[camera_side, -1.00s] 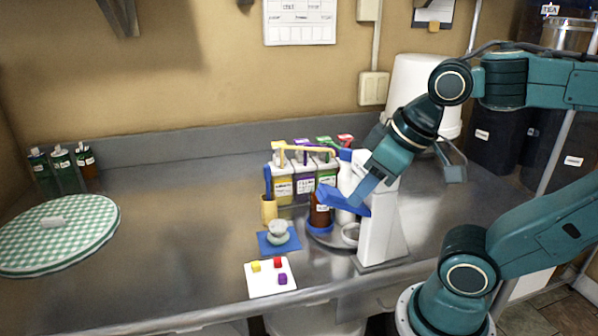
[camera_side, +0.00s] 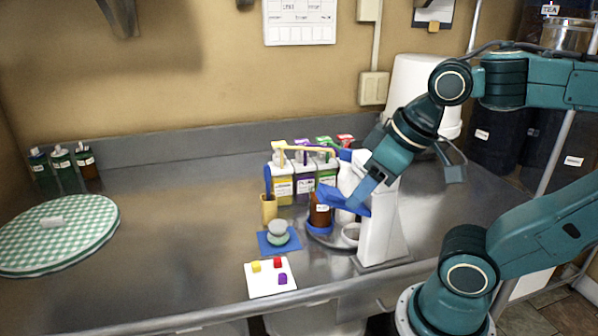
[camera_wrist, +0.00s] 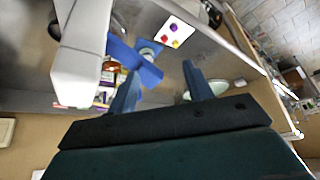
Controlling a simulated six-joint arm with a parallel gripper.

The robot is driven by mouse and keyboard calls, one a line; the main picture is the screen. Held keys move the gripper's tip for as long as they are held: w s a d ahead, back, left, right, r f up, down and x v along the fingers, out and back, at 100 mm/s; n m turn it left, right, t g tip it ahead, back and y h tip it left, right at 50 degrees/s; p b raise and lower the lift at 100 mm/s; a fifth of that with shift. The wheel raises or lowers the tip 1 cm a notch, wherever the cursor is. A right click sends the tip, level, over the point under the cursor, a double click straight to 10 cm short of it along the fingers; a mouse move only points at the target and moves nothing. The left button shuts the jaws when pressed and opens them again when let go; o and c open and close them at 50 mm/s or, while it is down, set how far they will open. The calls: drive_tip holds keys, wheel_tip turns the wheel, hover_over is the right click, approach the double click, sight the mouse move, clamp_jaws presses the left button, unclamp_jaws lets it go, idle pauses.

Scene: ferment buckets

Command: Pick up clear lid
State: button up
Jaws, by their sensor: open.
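I cannot single out a clear lid with certainty. The nearest match is a small pale, round-topped piece (camera_side: 278,229) on a blue square mat (camera_side: 264,249) near the counter's front. My gripper (camera_side: 345,198) has blue fingers, spread and empty, above the counter beside a white stand (camera_side: 379,225). A brown bottle (camera_side: 320,214) stands just below and behind the fingers, partly covered by them.
A white card (camera_side: 262,286) with coloured blocks lies near the front edge. A green checked round (camera_side: 85,228) lies far left. The left-middle counter is clear.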

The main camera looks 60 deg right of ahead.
drive_tip(key=shift+o, duration=1)
drive_tip(key=n+g, duration=0.6)
drive_tip(key=n, duration=1.2)
hover_over(277, 225)
wheel_tip(277, 225, down, 8)
drive_tip(key=shift+w, duration=0.1)
drive_tip(key=shift+f, duration=4.2)
